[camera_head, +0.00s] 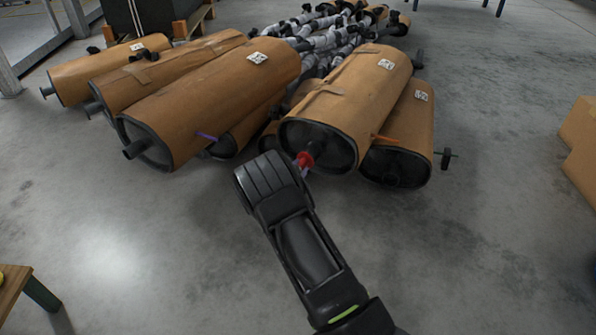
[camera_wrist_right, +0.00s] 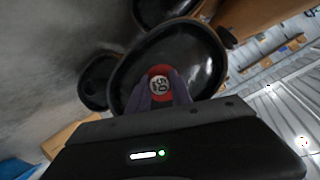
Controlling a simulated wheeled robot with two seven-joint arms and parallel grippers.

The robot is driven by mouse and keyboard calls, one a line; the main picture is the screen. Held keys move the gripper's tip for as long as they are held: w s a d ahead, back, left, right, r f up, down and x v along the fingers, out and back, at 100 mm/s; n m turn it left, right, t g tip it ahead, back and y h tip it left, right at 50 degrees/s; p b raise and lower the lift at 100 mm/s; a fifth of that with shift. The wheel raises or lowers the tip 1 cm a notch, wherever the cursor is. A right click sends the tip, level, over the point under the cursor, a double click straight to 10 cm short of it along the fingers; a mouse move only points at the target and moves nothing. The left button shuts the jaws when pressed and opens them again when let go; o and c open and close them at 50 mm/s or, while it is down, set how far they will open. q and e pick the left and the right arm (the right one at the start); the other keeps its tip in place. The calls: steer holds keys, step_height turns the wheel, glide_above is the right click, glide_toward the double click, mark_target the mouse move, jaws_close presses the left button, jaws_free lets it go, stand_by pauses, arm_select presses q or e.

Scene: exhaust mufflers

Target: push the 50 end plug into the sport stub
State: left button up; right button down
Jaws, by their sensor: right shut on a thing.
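The red 50 end plug (camera_head: 304,160) is at the end of the short dark sport stub (camera_head: 317,149) on the black end face of a brown-wrapped muffler (camera_head: 350,87). In the right wrist view the plug (camera_wrist_right: 159,83) shows its "50" face, in front of the black oval end face (camera_wrist_right: 206,62). My right gripper (camera_head: 302,168) is shut on the plug. Its purple fingers in the right wrist view (camera_wrist_right: 160,96) sit on both sides of it. The plug hides the stub's mouth, so I cannot tell how deep it sits. My left gripper is not in view.
Other brown-wrapped mufflers (camera_head: 215,97) lie to the left, and one (camera_head: 410,125) lies close on the right. Wrapped pipes (camera_head: 320,40) are piled behind. A cardboard box (camera_head: 582,145) stands at the right edge, a wooden table corner (camera_head: 12,288) at lower left. The front floor is clear.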

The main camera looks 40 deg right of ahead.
steer(key=c, duration=1.1)
jaws_free()
steer(key=p+v, duration=0.3)
steer(key=v, duration=0.4)
steer(key=shift+s+a+r, duration=0.1)
steer(key=shift+s+a, duration=0.15)
steer(key=shift+a, duration=0.1)
